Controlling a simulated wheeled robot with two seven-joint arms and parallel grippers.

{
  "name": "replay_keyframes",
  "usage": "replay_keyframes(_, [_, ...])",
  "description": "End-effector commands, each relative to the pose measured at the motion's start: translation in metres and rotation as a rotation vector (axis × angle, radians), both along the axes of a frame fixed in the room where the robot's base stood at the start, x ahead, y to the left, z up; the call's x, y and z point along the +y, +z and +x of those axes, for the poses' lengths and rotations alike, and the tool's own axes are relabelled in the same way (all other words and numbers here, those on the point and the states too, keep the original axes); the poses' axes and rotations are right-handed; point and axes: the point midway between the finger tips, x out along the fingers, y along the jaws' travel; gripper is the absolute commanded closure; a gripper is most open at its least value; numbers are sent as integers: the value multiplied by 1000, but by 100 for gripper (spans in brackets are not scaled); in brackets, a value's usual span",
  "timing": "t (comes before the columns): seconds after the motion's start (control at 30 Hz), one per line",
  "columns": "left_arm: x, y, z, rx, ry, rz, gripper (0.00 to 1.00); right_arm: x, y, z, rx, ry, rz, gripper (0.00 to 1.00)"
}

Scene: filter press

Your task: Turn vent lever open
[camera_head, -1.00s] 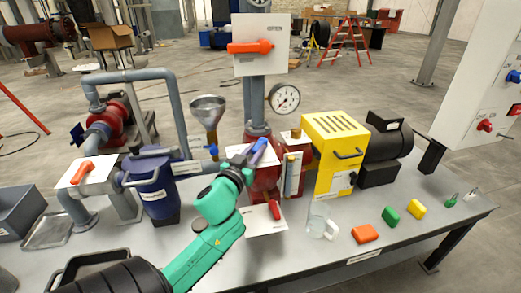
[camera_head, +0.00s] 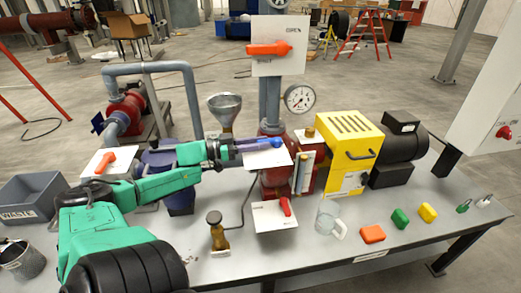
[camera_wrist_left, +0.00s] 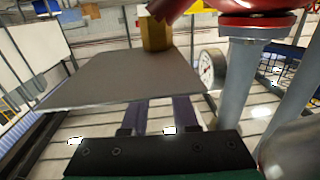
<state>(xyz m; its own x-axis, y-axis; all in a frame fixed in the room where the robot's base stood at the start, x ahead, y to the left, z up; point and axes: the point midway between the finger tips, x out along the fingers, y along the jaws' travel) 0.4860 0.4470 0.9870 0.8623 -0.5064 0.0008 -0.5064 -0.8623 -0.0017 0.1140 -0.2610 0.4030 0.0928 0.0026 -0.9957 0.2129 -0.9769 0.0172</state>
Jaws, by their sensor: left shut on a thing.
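A blue lever (camera_head: 277,142) lies over a small white plate (camera_head: 268,159) on top of the red vessel in the head view. My left gripper (camera_head: 262,144) comes in from the left, nearly level, with its purple fingers shut on the blue lever. The lever points right, in line with the fingers. In the left wrist view the purple fingers (camera_wrist_left: 161,112) run under the edge of a grey plate (camera_wrist_left: 135,78), which hides their tips and the lever. I cannot read the small plate's lettering. My right gripper is out of view.
An upright panel with an orange lever (camera_head: 268,49) and a gauge (camera_head: 299,98) stand behind the gripper. A funnel (camera_head: 225,108), red lever (camera_head: 285,205), brass-coloured valve (camera_head: 217,232), yellow box (camera_head: 345,150) and glass mug (camera_head: 327,217) are nearby.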

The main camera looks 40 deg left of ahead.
Motion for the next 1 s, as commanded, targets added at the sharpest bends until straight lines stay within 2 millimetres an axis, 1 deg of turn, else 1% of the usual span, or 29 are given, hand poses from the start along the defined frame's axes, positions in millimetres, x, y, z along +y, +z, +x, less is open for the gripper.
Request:
replay_keyframes(0.03, [1, -5, 1, 1, -20, 5, 100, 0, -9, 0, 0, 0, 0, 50])
replay_keyframes(0.2, [3, -3, 2, 2, -70, 3, 100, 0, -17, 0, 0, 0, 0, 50])
replay_keyframes(0.7, [3, -2, 2, 3, -93, 1, 100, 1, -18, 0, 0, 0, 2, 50])
replay_keyframes(0.73, [3, -2, 2, 4, -93, 1, 69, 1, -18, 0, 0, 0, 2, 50])
replay_keyframes(0.77, [3, -2, 2, 4, -93, 1, 57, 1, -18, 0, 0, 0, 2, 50])
replay_keyframes(0.8, [3, -2, 2, 3, -93, 1, 43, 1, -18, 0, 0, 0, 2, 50])
replay_keyframes(1.0, [3, -1, 2, 1, -92, 0, 43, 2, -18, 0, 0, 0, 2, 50])
